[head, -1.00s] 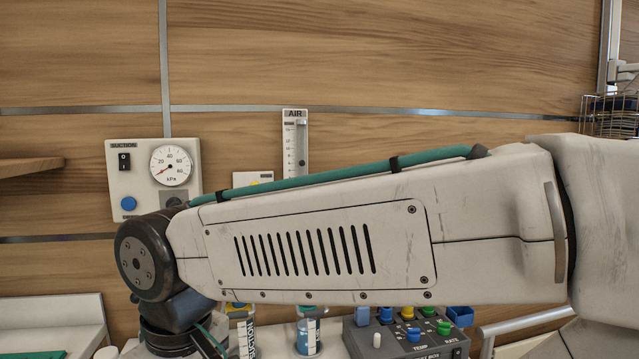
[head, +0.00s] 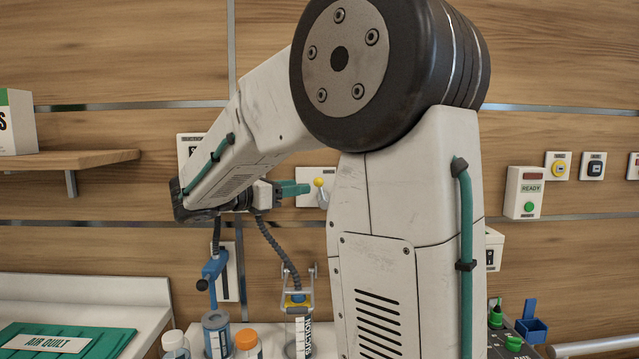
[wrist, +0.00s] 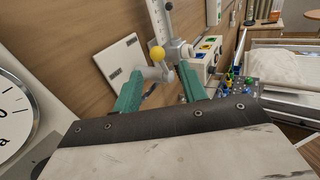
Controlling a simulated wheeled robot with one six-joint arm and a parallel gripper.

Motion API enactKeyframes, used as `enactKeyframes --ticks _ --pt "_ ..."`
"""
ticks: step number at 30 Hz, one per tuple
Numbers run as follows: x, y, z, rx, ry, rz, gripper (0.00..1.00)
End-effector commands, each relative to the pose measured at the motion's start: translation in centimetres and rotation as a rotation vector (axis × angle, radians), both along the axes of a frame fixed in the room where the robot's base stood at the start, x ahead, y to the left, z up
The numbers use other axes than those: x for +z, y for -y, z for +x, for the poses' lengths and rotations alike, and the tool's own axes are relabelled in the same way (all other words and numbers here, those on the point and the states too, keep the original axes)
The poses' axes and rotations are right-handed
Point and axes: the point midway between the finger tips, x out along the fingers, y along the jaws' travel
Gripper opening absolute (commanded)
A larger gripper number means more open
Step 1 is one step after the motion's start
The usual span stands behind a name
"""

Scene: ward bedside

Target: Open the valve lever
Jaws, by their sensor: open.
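The valve lever, a grey stem with a yellow ball knob (head: 319,182), sticks out from the wall by a pale plate (head: 308,198) in the head view. In the wrist view the yellow knob (wrist: 157,53) shows ahead, with its grey stem just below it. My gripper (head: 303,188), with green fingers, points at the lever from the left in the head view. In the wrist view the fingers of my gripper (wrist: 157,80) are apart, one on each side of the stem's line. I cannot tell whether they touch it. My arm hides the wall right of the lever.
In the wrist view the air flow meter (wrist: 157,20) stands above the lever and the suction dial (wrist: 12,118) is close at left. In the head view bottles (head: 217,335) with hoses stand below my gripper. A shelf (head: 80,160) is at left.

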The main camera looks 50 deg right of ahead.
Motion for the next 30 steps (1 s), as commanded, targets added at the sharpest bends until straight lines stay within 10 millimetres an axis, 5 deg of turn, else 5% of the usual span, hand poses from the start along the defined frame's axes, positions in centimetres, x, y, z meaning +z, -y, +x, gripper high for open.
enactKeyframes --ticks 15,27,30 --pt "0.3 6.7 -1.4 0.0 -0.019 -0.017 0.42" --pt "0.3 7.7 -1.6 0.003 -0.019 -0.017 0.42" --pt "0.3 7.7 -1.6 0.003 -0.019 -0.017 0.17"
